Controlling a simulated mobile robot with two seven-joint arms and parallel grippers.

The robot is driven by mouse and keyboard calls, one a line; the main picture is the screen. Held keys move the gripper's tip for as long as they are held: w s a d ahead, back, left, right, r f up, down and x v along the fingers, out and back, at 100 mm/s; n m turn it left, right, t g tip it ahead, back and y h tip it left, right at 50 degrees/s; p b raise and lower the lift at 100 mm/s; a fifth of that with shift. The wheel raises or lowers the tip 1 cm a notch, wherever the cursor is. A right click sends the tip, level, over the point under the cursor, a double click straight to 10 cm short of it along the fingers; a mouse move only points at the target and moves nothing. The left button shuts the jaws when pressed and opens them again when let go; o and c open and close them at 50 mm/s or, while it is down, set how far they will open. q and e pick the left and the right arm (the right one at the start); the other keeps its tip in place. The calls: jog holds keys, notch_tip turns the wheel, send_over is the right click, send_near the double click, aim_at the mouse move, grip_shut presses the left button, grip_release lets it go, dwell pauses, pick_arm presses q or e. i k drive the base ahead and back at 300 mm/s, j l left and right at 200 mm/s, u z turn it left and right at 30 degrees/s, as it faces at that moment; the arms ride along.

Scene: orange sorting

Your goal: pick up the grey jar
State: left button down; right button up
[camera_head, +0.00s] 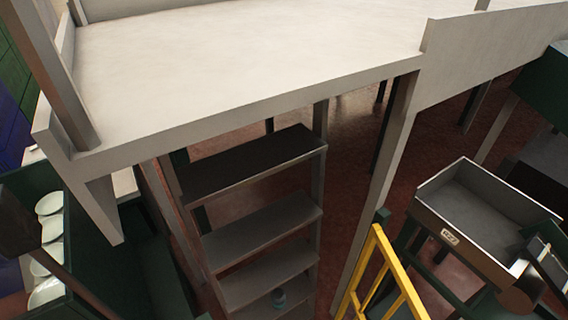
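A large pale platform (250,50) spans the top, carried on posts. A yellow railing (378,262) stands right of the steps. A grey tray (430,212) is at the right. A green crate (88,245) with several white bowls (48,232) is at the left. Reddish floor shows between.

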aim_at(278, 296)
jog(key=l+u, duration=0.45)
jog(key=l, duration=0.35)
jog(key=j+z, duration=0.5)
jog(key=j, duration=0.3)
jog(key=k+j+z, duration=0.1)
jog(key=j+z, duration=0.4)
jog(key=j, duration=0.3)
jog(key=k, duration=0.65)
jog(key=i+l, duration=0.25)
jog(key=l, duration=0.2)
jog(key=i+l+z, duration=0.1)
jog(key=i+l, duration=0.2)
jog(key=l, duration=0.15)
jog(key=i+l, duration=0.3)
jog(key=l, duration=0.15)
